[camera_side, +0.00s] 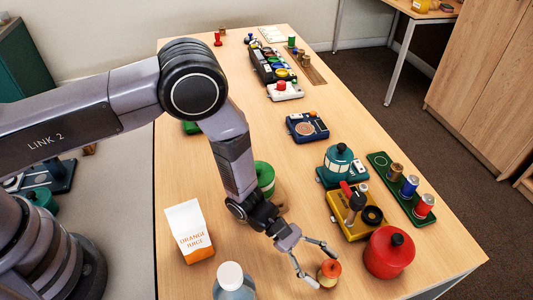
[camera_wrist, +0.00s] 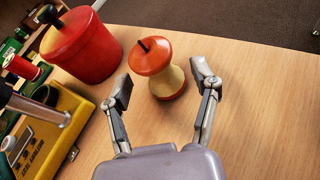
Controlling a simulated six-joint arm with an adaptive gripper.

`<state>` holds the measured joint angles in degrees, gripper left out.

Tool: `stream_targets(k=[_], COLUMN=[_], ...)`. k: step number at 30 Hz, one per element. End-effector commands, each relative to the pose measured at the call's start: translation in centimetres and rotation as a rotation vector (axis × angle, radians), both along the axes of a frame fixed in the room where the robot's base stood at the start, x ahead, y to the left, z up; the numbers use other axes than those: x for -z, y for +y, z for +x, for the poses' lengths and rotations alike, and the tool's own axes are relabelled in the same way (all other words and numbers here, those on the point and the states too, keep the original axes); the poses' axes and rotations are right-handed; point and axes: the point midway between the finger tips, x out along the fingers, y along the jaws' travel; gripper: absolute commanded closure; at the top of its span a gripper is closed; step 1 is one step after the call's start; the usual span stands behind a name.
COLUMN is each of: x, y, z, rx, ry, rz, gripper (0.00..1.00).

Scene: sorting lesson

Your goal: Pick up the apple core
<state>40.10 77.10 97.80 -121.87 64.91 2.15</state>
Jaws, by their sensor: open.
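The apple core (camera_wrist: 155,66) stands upright on the wooden table, with a red-orange top, a dark stem and a pale narrow waist. In the side view the apple core (camera_side: 329,271) is near the table's front edge. My gripper (camera_wrist: 162,84) is open, its two fingers spread to the left and right of the core in the wrist view, with nothing held. In the side view my gripper (camera_side: 323,268) reaches down beside the core, one finger behind it and one in front. I cannot tell whether either finger touches it.
A red pot (camera_side: 388,256) with a black knob stands close to the right of the core. A yellow box (camera_side: 345,228) lies behind it. A clear bottle (camera_side: 233,284) and an orange juice carton (camera_side: 190,234) stand to the left. Bare tabletop surrounds the core otherwise.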

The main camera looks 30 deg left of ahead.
Motion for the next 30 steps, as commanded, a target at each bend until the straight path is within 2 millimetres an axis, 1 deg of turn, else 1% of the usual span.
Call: stream_targets(k=[1, 4, 7, 12, 14, 25, 30], x=[0.4, 0.7, 0.9, 0.9, 0.9, 0.9, 0.9], y=[-0.7, -1.7, -2.1, -2.0, -2.0, -2.0, -2.0], z=[-0.1, -0.2, -0.2, -0.2, -0.2, -0.2, -0.2], rx=[0.001, 0.001, -0.001, -0.002, -0.001, -0.001, -0.001], ry=[-0.001, -0.001, -0.002, -0.001, -0.001, -0.001, -0.001], rz=[0.001, 0.002, 0.003, 0.003, 0.003, 0.004, 0.004], gripper=[0.39, 0.39, 0.39, 0.39, 0.45, 0.94, 0.95])
